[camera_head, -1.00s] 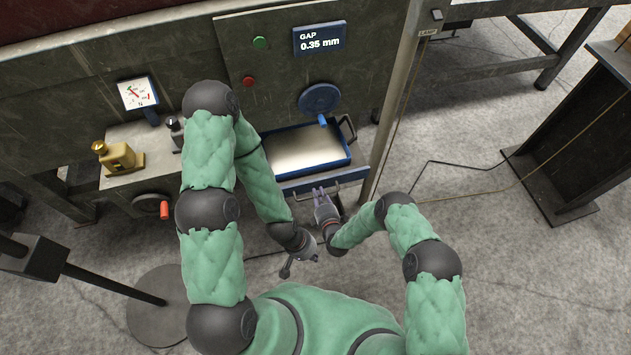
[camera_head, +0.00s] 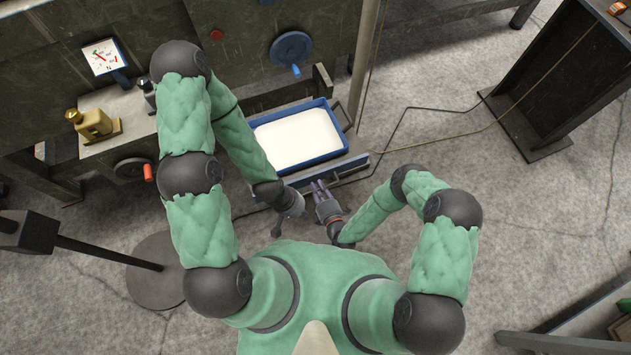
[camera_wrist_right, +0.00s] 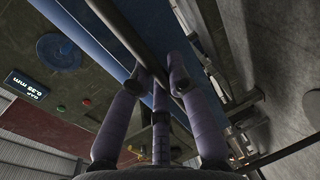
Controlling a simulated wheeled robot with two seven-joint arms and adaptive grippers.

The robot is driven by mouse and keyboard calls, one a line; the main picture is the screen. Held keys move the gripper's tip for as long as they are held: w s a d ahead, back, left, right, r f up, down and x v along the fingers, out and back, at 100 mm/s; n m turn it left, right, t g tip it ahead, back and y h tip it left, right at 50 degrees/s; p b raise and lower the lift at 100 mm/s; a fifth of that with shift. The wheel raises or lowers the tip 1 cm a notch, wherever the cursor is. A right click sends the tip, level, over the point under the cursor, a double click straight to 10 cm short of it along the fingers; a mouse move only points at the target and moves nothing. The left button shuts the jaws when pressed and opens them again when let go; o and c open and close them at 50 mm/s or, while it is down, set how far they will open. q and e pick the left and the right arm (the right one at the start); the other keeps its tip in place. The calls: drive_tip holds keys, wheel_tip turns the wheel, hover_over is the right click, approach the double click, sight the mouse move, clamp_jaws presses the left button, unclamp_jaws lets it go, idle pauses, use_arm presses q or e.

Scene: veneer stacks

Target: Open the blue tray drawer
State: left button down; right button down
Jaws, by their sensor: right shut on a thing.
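The blue tray (camera_head: 336,156) has a pale inner surface and sits on a drawer that is out from the dark machine. The fingers hide part of the bar. My left gripper (camera_head: 277,231) hangs low, left of the right one, apart from the tray; its fingers are too small to read.
A blue handwheel (camera_head: 290,47) is on the machine above the tray. A post (camera_head: 366,60) stands right of the tray, with a cable on the floor.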

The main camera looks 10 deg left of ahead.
drive_tip(key=shift+d, duration=0.1)
drive_tip(key=c, duration=1.2)
unclamp_jaws()
drive_tip(key=shift+o, duration=0.2)
drive_tip(key=shift+s, duration=0.1)
drive_tip(key=v, duration=1.2)
drive_tip(key=shift+f, duration=0.1)
